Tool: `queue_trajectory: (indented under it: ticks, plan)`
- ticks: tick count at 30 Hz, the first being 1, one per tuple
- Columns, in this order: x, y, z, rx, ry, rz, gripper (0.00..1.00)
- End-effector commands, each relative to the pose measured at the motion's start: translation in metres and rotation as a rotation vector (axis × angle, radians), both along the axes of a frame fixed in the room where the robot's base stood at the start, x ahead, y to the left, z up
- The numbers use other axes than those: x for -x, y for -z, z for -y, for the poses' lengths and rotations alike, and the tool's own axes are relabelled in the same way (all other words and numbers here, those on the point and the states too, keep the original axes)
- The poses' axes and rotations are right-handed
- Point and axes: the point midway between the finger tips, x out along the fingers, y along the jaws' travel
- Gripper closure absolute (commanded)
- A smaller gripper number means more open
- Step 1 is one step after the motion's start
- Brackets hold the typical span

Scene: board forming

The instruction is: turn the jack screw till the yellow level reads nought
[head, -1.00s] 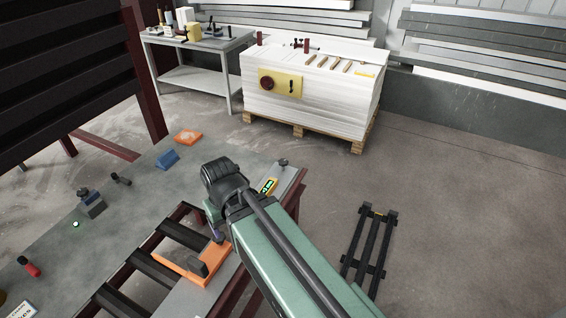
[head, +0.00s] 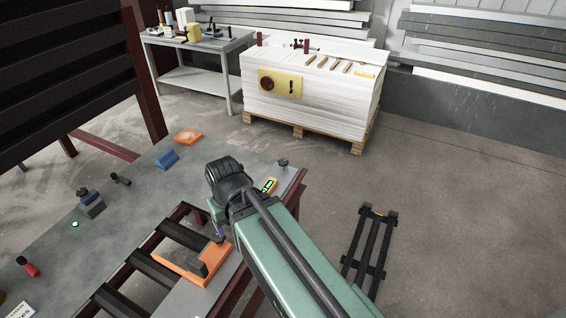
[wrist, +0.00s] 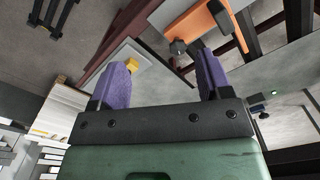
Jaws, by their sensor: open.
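The yellow level (head: 268,186) lies on the grey bench beside my arm; its lit green display is too small to read. A yellow block, likely the level (wrist: 134,65), shows by the left fingertip in the wrist view. A dark knob (wrist: 177,47) stands beside an orange bracket, between and beyond my fingertips. Another black knob (head: 283,163) stands at the bench corner; I cannot tell which is the jack screw. My gripper (wrist: 165,75) has its purple fingers spread with nothing between them. In the head view my wrist hides most of it.
The orange bracket (head: 172,268) sits by the dark bench rails. A blue block (head: 167,159), an orange block (head: 188,136) and a small dark device (head: 91,204) lie on the bench. A black rack (head: 371,245) lies on the floor at right. White boards (head: 340,100) stand behind.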

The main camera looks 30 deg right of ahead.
Motion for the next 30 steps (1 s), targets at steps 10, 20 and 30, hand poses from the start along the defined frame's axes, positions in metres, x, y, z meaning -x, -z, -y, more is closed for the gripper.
queue_trajectory:
  ticks: [10,20,30]
  plan:
    - [-0.217,0.129,0.31,-0.057,0.246,0.201,0.28]
    - [-0.294,0.115,0.383,0.005,-0.034,0.396,0.28]
    - [-0.311,0.165,0.383,0.003,-0.032,0.394,0.28]
